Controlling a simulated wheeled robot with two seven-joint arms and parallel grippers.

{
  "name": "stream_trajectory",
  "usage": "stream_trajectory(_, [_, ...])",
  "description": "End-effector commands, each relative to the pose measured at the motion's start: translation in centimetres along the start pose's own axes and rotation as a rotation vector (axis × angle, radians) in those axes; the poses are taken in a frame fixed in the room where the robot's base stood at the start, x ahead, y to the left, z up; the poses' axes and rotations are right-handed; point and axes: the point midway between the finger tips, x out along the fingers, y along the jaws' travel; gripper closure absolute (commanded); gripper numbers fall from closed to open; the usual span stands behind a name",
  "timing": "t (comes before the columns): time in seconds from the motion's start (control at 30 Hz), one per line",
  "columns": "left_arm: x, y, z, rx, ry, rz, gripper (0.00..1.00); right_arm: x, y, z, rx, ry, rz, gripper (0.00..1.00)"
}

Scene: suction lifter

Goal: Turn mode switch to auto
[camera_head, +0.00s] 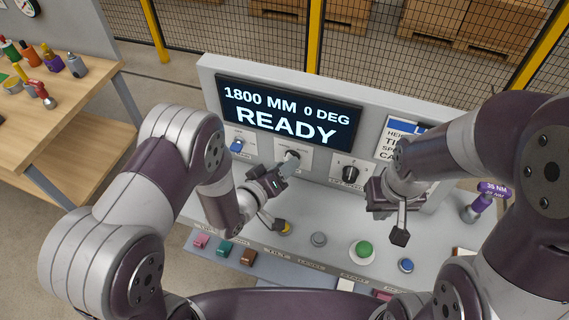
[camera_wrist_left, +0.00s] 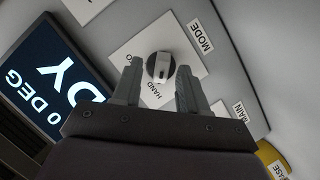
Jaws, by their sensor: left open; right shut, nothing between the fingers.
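The mode switch (camera_wrist_left: 160,68) is a round dark knob with a pale bar on a white plate, beside a MODE label (camera_wrist_left: 201,39). The bar runs roughly toward the HAND lettering in the left wrist view. In the head view the switch (camera_head: 293,156) sits under the display. My left gripper (camera_wrist_left: 158,80) is open, one finger on each side of the knob as seen from the wrist; I cannot tell whether they touch it. In the head view this gripper (camera_head: 281,172) is just below the switch. My right gripper (camera_head: 400,236) is shut and empty above the console.
The display (camera_head: 285,115) reads READY. A blue switch (camera_head: 237,146) and a black knob (camera_head: 350,173) flank the mode switch. A green button (camera_head: 362,251), a blue button (camera_head: 405,265) and a purple tool (camera_head: 482,203) are on the console. A wooden table (camera_head: 85,100) stands at left.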

Motion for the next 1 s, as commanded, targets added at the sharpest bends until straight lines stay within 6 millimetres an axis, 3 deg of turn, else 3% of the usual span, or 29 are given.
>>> stream_trajectory(0.37, [0.76, -0.05, 0.04, 0.000, -0.001, -0.002, 0.57, -0.08, 0.00, -0.03, 0.000, 0.000, 0.000, 1.00])
stream_trajectory(0.5, [0.75, -0.04, 0.03, 0.000, 0.000, -0.001, 1.00, -0.08, 0.00, -0.03, 0.000, 0.000, 0.000, 1.00])
stream_trajectory(1.0, [0.74, 0.12, -0.02, 0.085, 0.000, -0.035, 1.00, -0.18, 0.00, -0.04, 0.000, 0.000, 0.000, 1.00])
